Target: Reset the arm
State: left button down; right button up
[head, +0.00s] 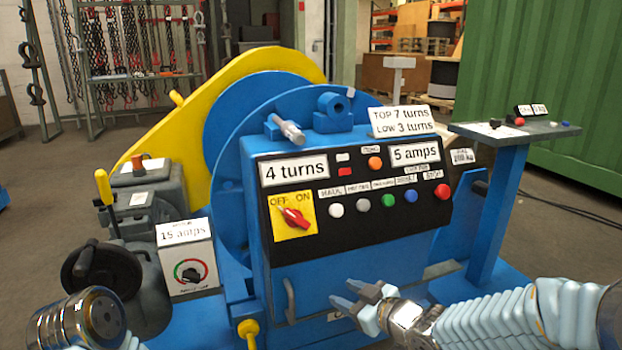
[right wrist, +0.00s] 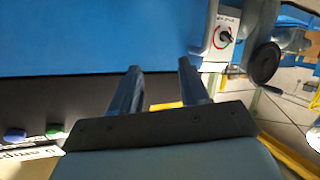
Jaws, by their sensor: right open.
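My right gripper (head: 350,299) is in front of the lower front of the blue machine cabinet (head: 350,265), below the black control panel (head: 350,190). Its two fingers are spread with nothing between them; the fingers also show apart and empty in the right wrist view (right wrist: 160,85). Whether a fingertip touches the cabinet I cannot tell. My right arm comes in from the lower right. Part of my left arm shows at the lower left, but its gripper is out of the picture.
The panel carries a red switch on a yellow plate (head: 294,216) and several buttons. A grey handle (head: 290,302) is left of my right gripper. A grey shelf on a blue post (head: 500,205) stands right. A white dial box (head: 187,262) and black handwheel (head: 101,276) are left.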

jog(key=s+d+f+m+g+h+p, duration=0.1)
jog(key=s+f+m+g+h+p, duration=0.25)
jog(key=f, duration=0.65)
jog(key=s+d+f+m+g, duration=0.15)
jog(key=s+f+m, duration=0.35)
jog(key=f, duration=0.6)
pick_arm(q)
jog(key=r, duration=0.2)
jog(key=r+p, duration=0.1)
jog(key=r, duration=0.2)
jog(key=shift+s+d+r, duration=0.2)
jog(key=shift+d+r, duration=0.2)
pick_arm(e)
jog(key=s+f+m+g, duration=0.1)
jog(key=s+f+g, duration=0.2)
jog(key=s, duration=0.4)
jog(key=s+a+f+m+g, duration=0.1)
jog(key=s+f+m+g, duration=0.1)
jog(key=s+f, duration=0.3)
jog(key=s+h, duration=0.1)
jog(key=s, duration=0.2)
jog(key=shift+f+g, duration=0.25)
jog(key=shift+g, duration=0.15)
pick_arm(q)
jog(key=c, duration=1.8)
grip_release()
pick_arm(e)
jog(key=shift+a, duration=0.1)
